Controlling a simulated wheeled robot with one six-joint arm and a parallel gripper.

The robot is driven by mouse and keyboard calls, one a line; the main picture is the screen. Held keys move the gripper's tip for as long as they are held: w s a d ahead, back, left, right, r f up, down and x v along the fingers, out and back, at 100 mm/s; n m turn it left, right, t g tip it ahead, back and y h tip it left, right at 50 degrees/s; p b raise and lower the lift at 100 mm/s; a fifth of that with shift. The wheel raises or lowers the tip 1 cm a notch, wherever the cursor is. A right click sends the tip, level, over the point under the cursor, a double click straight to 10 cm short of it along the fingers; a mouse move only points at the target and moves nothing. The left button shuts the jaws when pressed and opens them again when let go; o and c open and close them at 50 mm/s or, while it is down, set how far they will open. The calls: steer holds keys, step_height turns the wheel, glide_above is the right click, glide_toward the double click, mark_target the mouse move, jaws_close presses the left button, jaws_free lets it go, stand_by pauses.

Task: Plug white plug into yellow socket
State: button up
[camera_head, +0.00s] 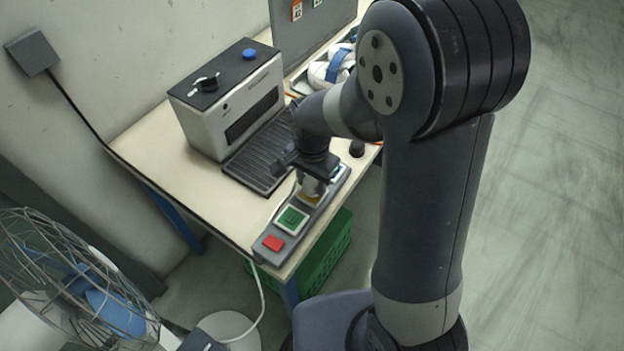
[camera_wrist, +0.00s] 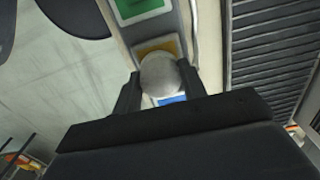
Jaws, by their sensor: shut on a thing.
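My gripper (camera_head: 313,180) is shut on the white plug (camera_wrist: 160,75), which shows as a round pale end between the fingers in the wrist view. In the head view the plug (camera_head: 309,188) points down at the power strip (camera_head: 268,238). The yellow socket (camera_wrist: 158,46) lies right beside the plug in the wrist view, partly covered by it. In the head view only an edge of the yellow socket (camera_head: 309,200) shows under the plug. I cannot tell whether the plug is inside the socket or just above it. A green socket (camera_head: 291,218) and a blue socket (camera_wrist: 172,100) flank the yellow one.
A red switch (camera_head: 273,243) sits at the strip's near end. A grey machine (camera_head: 228,100) with a ribbed conveyor (camera_head: 250,165) stands left of the strip. A small black knob-like thing (camera_head: 357,148) stands near the strip's far end. A wire fan (camera_head: 70,285) is at lower left.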

steer(key=shift+f+b, duration=0.6)
steer(key=shift+f, duration=0.1)
stand_by(0.9)
steer(key=o, duration=1.4)
step_height(320, 180, up, 11)
steer(key=shift+f, duration=0.1)
step_height(320, 180, down, 10)
steer(key=shift+f, duration=0.25)
steer(key=shift+r+p, duration=0.25)
steer(key=shift+p, duration=0.1)
